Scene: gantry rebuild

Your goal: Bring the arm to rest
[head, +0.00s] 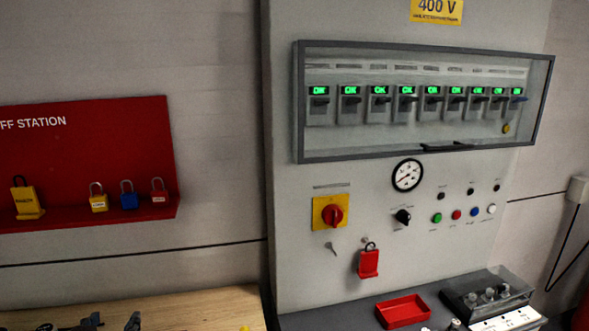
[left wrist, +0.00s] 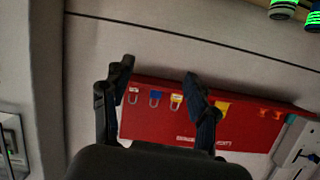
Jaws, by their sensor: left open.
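My left gripper (head: 112,321) shows only by its fingertips at the bottom left of the head view, over the wooden bench. In the left wrist view the gripper (left wrist: 157,72) has its two dark fingers spread apart with nothing between them. Beyond the fingers is the red lock-off board (left wrist: 145,118), seen upside down and at a distance. The rest of the left arm is out of the head view. My right gripper is in neither view.
The red station (head: 90,140) holds several padlocks. A grey cabinet (head: 300,235) carries a framed breaker window, a gauge, a red-yellow rotary switch (head: 333,215) and a hanging red tag (head: 369,263). A red tray (head: 404,309) lies on the dark ledge. The wooden bench (head: 190,308) is mostly bare.

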